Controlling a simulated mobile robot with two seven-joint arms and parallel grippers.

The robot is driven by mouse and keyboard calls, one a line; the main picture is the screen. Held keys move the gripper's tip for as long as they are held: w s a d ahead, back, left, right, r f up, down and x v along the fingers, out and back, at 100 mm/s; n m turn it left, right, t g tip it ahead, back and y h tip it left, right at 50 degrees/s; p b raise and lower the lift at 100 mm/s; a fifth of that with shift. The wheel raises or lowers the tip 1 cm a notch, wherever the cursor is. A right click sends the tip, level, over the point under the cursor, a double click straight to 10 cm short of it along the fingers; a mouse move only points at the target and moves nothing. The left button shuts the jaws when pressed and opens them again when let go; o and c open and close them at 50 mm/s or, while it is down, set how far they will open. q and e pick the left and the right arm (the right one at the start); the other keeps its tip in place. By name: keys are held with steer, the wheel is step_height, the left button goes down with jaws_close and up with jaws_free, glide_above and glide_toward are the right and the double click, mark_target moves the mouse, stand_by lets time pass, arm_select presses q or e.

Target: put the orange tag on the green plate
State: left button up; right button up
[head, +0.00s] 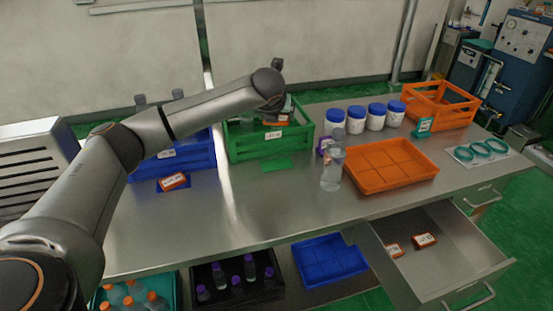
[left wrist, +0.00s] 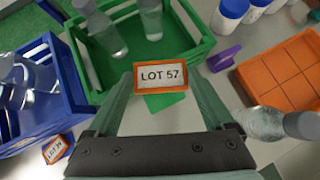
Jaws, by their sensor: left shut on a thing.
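The orange tag (left wrist: 160,77) has a white face reading LOT 57. My left gripper (left wrist: 160,84) is shut on it, one finger at each side. In the head view the tag (head: 277,122) shows at the end of my left arm, in front of the green crate's upper part. The green plate (head: 277,166) lies flat on the table before the green crate. In the left wrist view the plate (left wrist: 166,102) shows just behind the tag's lower edge, partly hidden by it. My right gripper is not in view.
The green crate (head: 247,152) holds clear bottles. Left of it, another orange tag (head: 173,181) lies on a blue plate before the blue crate (head: 196,155). A clear bottle (head: 331,168) and an orange tray (head: 389,181) stand to the right. The open drawer (head: 448,268) holds two orange tags.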

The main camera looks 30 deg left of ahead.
arm_select(q)
step_height(320, 180, down, 15)
steer(key=shift+b, duration=0.65)
steer(key=o, duration=1.1)
steer(key=shift+r, duration=0.1)
steer(key=p+v, duration=0.1)
steer(key=v, duration=1.1)
